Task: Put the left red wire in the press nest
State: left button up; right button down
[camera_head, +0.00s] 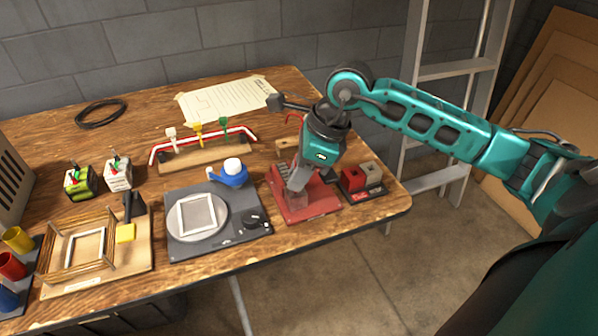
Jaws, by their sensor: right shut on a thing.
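The red press (322,207) stands near the table's front right. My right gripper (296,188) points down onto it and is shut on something. Its fingers and wrist hide the nest area, and I cannot make out what is between the fingertips. A wooden rack (205,152) at the back middle has white, yellow and green clips. A bent red wire piece (154,154) shows at the rack's left end, and another red end (250,137) at its right. A thin curved red piece (293,115) shows behind my right wrist; what it belongs to is unclear. My left gripper is out of view.
A grey scale-like device (245,240) with a white frame stands left of the press. A small red-and-grey block unit (362,180) is close on the press's right. A wooden jig (140,255) is at left. A ladder stands behind.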

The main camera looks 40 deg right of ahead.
jog(key=shift+f, duration=0.2)
jog(key=c, duration=1)
grip_release()
jog(key=shift+r, duration=0.15)
jog(key=shift+r, duration=0.15)
jog(key=shift+r+p, duration=1.05)
jog(key=shift+r, duration=0.5)
jog(key=shift+r+p, duration=1.1)
jog(key=shift+r, duration=0.6)
